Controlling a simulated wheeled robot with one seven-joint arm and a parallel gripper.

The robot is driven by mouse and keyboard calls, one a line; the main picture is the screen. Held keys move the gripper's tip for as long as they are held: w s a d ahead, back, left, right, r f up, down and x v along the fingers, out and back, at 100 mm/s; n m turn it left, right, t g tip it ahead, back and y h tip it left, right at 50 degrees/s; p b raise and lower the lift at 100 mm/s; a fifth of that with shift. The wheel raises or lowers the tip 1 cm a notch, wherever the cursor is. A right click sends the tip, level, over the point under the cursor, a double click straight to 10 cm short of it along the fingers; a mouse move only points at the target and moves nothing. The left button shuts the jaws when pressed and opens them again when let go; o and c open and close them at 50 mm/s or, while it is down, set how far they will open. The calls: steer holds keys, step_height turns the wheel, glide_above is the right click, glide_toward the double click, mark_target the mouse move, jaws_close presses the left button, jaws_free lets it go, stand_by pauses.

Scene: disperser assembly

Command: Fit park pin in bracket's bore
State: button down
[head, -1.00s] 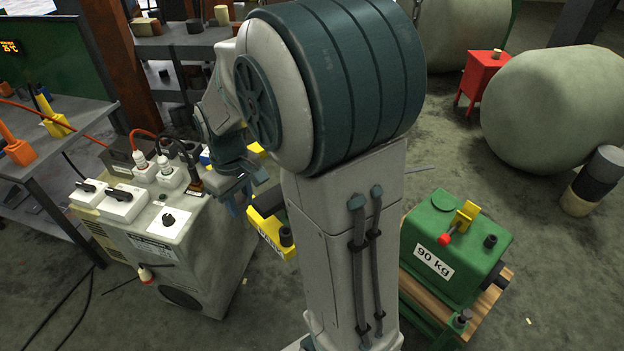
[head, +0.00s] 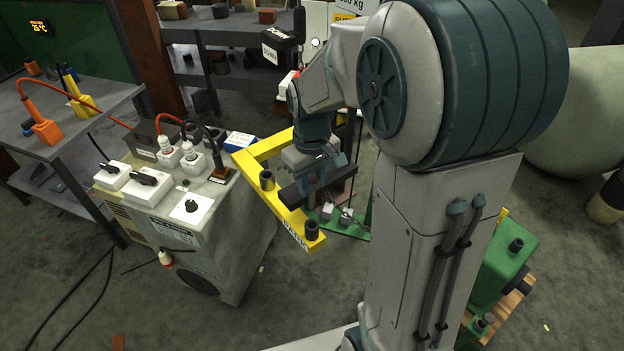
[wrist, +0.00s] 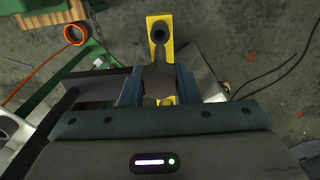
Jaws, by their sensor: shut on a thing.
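The yellow bracket (head: 282,213), labelled PARK, stands right of the grey cabinet in the head view. It carries two dark upright sockets, one at its front end (head: 312,231) and one at its corner (head: 267,180). My gripper (head: 318,187) is over the bracket's inner side. In the wrist view my gripper (wrist: 160,76) is shut on a small greyish piece, seemingly the park pin (wrist: 158,86), mostly hidden by the fingers. A yellow bracket end with a round dark socket (wrist: 160,32) lies just beyond the fingertips. I cannot tell whether pin and socket touch.
The grey cabinet (head: 185,235) with switches and plugs stands left of the bracket. A green 90 kg block (head: 505,258) is at right, partly behind my arm. A shelf table (head: 75,125) is at far left. Open floor lies in front.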

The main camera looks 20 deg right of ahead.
mark_target(312, 208)
steer(key=shift+f+b, duration=2.15)
steer(key=shift+f, duration=0.7)
steer(key=shift+f, duration=0.15)
steer(key=shift+f+b, duration=0.3)
steer(key=shift+b, duration=0.15)
steer(key=shift+f+b, duration=1.85)
steer(key=shift+f, duration=0.45)
steer(key=c, duration=1)
jaws_free()
step_height(312, 208, up, 14)
steer(key=shift+f, duration=0.1)
steer(key=shift+s, duration=0.1)
